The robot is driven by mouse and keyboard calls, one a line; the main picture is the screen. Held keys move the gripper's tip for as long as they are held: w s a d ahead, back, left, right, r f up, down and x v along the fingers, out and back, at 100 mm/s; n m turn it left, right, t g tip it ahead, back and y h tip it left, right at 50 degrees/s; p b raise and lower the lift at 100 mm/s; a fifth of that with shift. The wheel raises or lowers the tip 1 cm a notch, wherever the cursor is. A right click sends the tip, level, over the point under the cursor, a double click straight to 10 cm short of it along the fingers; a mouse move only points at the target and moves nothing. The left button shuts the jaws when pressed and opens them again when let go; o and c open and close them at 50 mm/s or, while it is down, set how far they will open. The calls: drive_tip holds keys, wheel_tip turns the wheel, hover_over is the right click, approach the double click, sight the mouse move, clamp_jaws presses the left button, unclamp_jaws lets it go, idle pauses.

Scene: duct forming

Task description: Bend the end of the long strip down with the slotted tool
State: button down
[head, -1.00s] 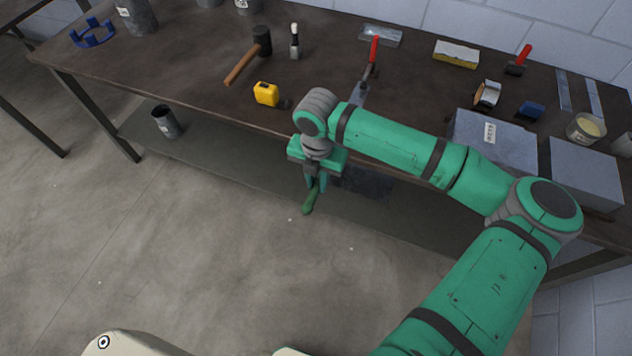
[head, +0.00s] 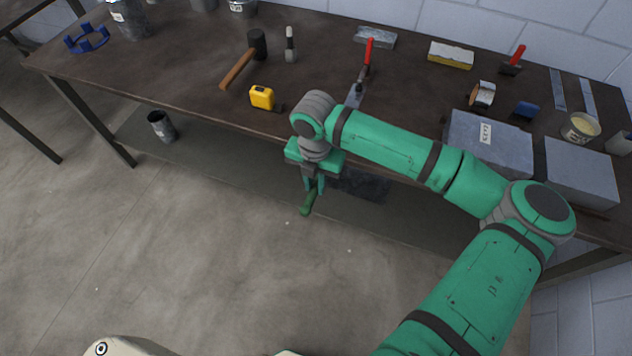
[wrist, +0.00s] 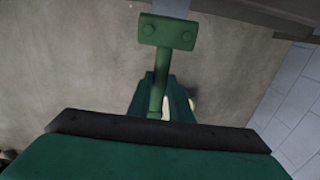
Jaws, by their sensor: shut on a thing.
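My gripper (head: 313,185) is shut on the green tool (head: 307,207), in front of the bench's front edge and above the floor. In the wrist view the green tool (wrist: 167,32) has a shaft running from between the fingers to a flat head with two round rivets; I cannot make out its slot. A grey metal strip (head: 354,96) lies on the bench under a red-handled clamp (head: 367,58), pointing toward the front edge. My arm hides its near end. Two more grey strips (head: 558,88) lie at the back right.
The dark bench (head: 190,75) holds a hammer (head: 240,66), a yellow tape measure (head: 262,97), grey blocks (head: 485,145) and a tin (head: 580,128). A dark cup (head: 161,127) stands on the lower shelf. The floor in front is clear.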

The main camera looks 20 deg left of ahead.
drive_tip(key=shift+w+a, duration=0.1)
drive_tip(key=shift+a, duration=0.05)
drive_tip(key=shift+w, duration=0.55)
idle(0.6)
idle(0.5)
drive_tip(key=shift+s+f+t, duration=0.3)
drive_tip(key=shift+f+t, duration=0.1)
drive_tip(key=shift+f, duration=0.05)
drive_tip(key=shift+s+f+t, duration=0.15)
drive_tip(key=shift+f+t, duration=0.65)
drive_tip(key=shift+t, duration=0.1)
drive_tip(key=shift+f, duration=0.1)
drive_tip(key=shift+w, duration=0.2)
